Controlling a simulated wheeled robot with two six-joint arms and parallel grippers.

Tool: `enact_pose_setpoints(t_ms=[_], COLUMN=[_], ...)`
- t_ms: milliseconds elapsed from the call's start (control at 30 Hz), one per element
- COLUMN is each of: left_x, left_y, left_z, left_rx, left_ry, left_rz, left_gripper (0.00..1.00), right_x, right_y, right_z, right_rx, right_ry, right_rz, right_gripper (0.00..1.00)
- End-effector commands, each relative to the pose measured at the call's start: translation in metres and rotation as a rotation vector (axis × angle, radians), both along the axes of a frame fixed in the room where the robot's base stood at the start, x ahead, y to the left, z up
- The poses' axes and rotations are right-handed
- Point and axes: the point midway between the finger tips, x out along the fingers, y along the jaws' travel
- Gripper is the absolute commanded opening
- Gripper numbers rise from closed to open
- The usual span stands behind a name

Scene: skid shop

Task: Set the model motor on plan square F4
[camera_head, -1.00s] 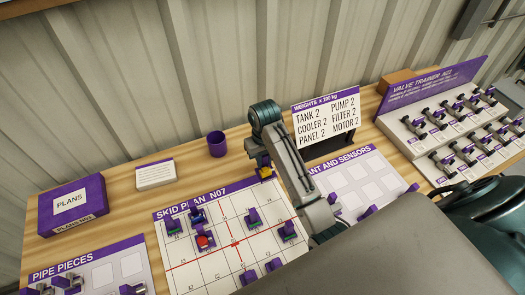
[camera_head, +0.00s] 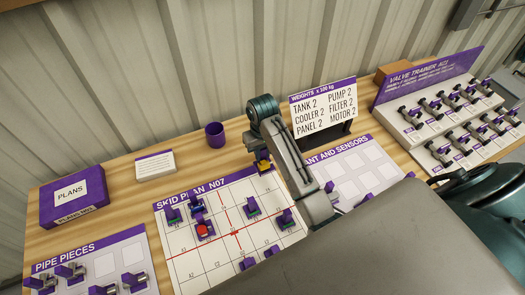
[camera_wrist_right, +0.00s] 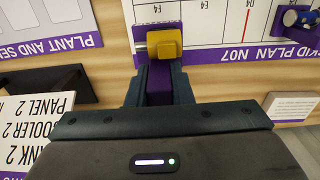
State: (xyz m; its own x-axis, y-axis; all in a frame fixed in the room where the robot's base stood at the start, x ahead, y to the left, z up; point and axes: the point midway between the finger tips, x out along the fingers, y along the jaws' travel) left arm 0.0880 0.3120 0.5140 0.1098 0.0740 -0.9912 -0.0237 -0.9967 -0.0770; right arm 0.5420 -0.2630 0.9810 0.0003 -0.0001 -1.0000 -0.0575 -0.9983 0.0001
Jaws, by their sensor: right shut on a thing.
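The model motor, a yellow block with a short metal shaft on a purple base (camera_wrist_right: 165,43), is in my right gripper (camera_wrist_right: 158,78). In the head view the motor (camera_head: 264,166) shows below my right gripper (camera_head: 259,153), at the far edge of the skid plan (camera_head: 196,262), toward its right end. The gripper is shut on a purple upright part of the motor. In the right wrist view the motor overlaps the plan's edge beside its title strip; I cannot tell its height. An upside-down label like F4 shows near it. My left gripper is not in view.
Several purple-based models, one a red-topped piece (camera_head: 203,229), stand on the plan. The weights sign (camera_head: 324,108) stands behind my right arm, and the plant and sensors board (camera_head: 352,170) lies to its right. A purple cup (camera_head: 215,135) stands beyond the plan.

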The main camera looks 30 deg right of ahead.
Motion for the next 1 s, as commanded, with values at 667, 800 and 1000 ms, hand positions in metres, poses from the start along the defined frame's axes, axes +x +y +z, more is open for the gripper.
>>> enact_pose_setpoints(t_ms=[667,800,1000], left_x=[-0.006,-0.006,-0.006], left_y=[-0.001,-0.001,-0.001], left_z=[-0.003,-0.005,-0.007], left_rx=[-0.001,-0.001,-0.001], left_ry=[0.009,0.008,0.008], left_rz=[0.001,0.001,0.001], left_gripper=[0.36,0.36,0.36], right_x=[0.002,0.001,0.001], right_y=[-0.001,-0.001,-0.001], right_z=[-0.01,-0.017,-0.027], right_rx=[0.0,0.0,0.0], right_ry=[0.0,0.001,0.0], right_rz=[0.0,0.0,0.0], right_gripper=[0.0,0.0,0.0])
